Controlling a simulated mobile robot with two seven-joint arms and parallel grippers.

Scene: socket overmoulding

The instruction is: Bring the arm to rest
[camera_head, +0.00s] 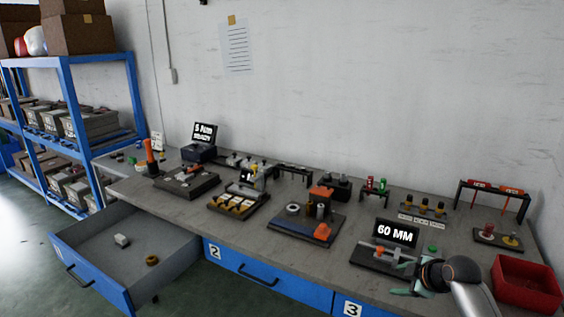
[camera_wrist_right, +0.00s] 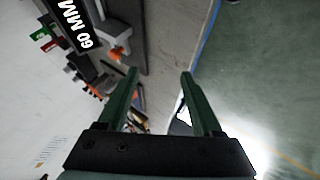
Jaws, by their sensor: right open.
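My right gripper (camera_head: 408,289) is at the lower right of the head view, by the front edge of the workbench and beside the 60 MM display station (camera_head: 397,233). In the right wrist view its two green fingers (camera_wrist_right: 160,88) stand apart with nothing between them. The 60 MM sign also shows at the top left of the right wrist view (camera_wrist_right: 75,22), with an orange part (camera_wrist_right: 118,50) near one finger. I cannot tell whether the gripper touches the station. My left gripper is not in view.
The grey workbench (camera_head: 352,212) carries several fixtures. A red bin (camera_head: 527,285) stands right of my right arm. Drawer 1 (camera_head: 130,262) is pulled out at the left and holds a few small parts. Blue shelving (camera_head: 75,95) stands at the far left. Free floor lies before the bench.

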